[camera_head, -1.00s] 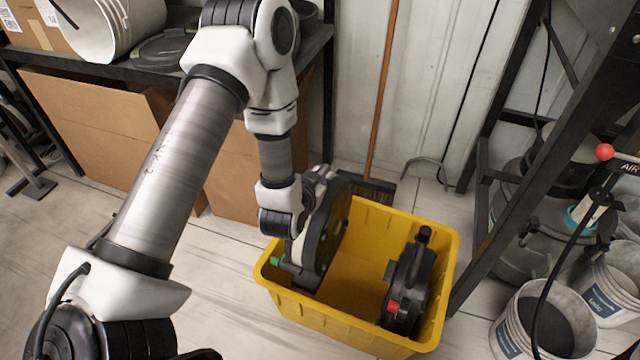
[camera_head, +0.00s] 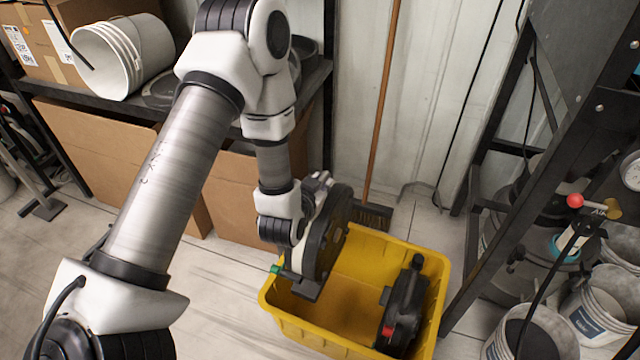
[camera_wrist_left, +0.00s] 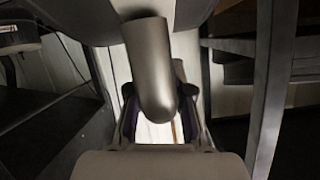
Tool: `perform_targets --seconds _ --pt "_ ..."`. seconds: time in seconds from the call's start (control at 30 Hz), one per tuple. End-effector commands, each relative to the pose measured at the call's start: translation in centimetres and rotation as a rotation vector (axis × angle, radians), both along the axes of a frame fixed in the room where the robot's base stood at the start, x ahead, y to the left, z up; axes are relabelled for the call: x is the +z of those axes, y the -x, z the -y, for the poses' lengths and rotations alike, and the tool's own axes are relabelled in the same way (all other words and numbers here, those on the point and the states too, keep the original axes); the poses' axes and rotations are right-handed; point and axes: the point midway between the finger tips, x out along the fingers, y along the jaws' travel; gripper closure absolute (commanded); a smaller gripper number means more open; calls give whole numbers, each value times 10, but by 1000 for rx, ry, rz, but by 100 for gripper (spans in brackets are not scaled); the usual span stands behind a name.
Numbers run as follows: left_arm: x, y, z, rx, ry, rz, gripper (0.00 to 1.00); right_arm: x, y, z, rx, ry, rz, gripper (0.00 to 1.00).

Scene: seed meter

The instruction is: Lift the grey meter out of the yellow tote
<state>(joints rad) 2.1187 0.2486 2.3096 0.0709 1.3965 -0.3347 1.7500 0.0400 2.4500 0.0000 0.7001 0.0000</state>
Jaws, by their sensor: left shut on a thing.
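The grey meter (camera_head: 330,240) is a round, dark-faced disc with a lighter grey side and a green knob (camera_head: 276,269). It stands upright at the left end of the yellow tote (camera_head: 440,290), its upper part above the rim. Its lower end shows against the tote's inside; I cannot tell its exact height. My left gripper (camera_head: 317,185) is shut on the meter near its top, partly hidden by my wrist. In the left wrist view a rounded grey part (camera_wrist_left: 150,75) lies between the fingers (camera_wrist_left: 158,125). My right gripper is not in view.
A second dark meter (camera_head: 405,305) with a red knob sits in the tote's right side. A broom (camera_head: 382,100) stands behind the tote. A dark metal frame (camera_head: 500,200) and white buckets (camera_head: 527,335) are to the right. Cardboard boxes (camera_head: 120,160) and a shelf stand left.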

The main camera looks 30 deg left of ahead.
Motion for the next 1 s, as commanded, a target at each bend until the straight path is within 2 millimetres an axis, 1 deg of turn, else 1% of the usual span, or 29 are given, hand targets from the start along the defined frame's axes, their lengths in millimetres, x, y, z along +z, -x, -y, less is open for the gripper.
perform_targets --seconds 0.03,0.4,0.5,0.83,0.93,1.0 --pt "14 -2 0 0 -1 10 100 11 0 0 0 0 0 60" --pt "52 -2 0 0 -1 10 100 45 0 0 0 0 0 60" --pt "58 -2 0 0 -1 10 100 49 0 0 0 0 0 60" --pt "57 -2 0 -1 -2 10 100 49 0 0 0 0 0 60" --pt "66 -4 2 -8 -2 12 100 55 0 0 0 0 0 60" --pt "78 -8 5 -17 -3 14 100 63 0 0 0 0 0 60"
